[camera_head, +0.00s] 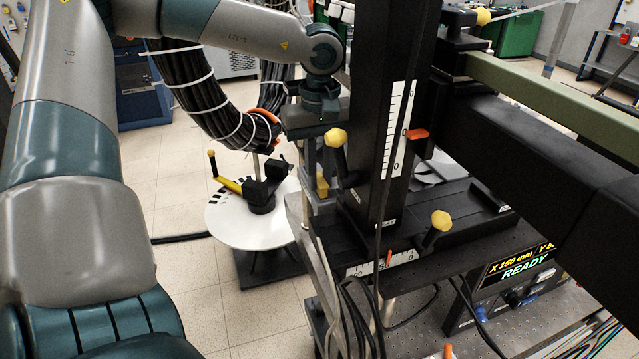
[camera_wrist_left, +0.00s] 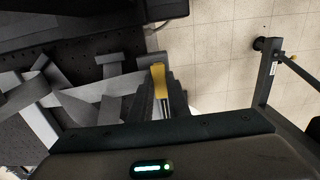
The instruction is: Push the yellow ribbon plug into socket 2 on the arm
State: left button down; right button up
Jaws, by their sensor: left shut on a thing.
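My left gripper (camera_head: 318,180) points down beside the black upright column and is shut on the yellow ribbon plug (camera_head: 322,184). The plug shows as a small yellow block, partly hidden by the fingers. In the left wrist view the yellow plug (camera_wrist_left: 159,80) sits at the fingertips, with grey ribbon strips and dark structure to its left. I cannot make out socket 2 or any socket number, nor whether the plug touches a socket. My right gripper is not in view.
The black column (camera_head: 397,120) with a white scale stands right of the gripper. Yellow knobs (camera_head: 441,220) stick out near it. A green beam (camera_head: 550,95) runs right. A round white table (camera_head: 235,222) stands left. Loose cables hang below. A display (camera_head: 522,263) reads READY.

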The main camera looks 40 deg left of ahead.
aim_at(319, 179)
pick_arm(q)
jog(key=shift+r+p, duration=0.4)
jog(key=shift+r, duration=0.75)
jog(key=shift+r+p, duration=0.7)
jog(key=shift+r, duration=1.5)
jog(key=shift+a, duration=0.15)
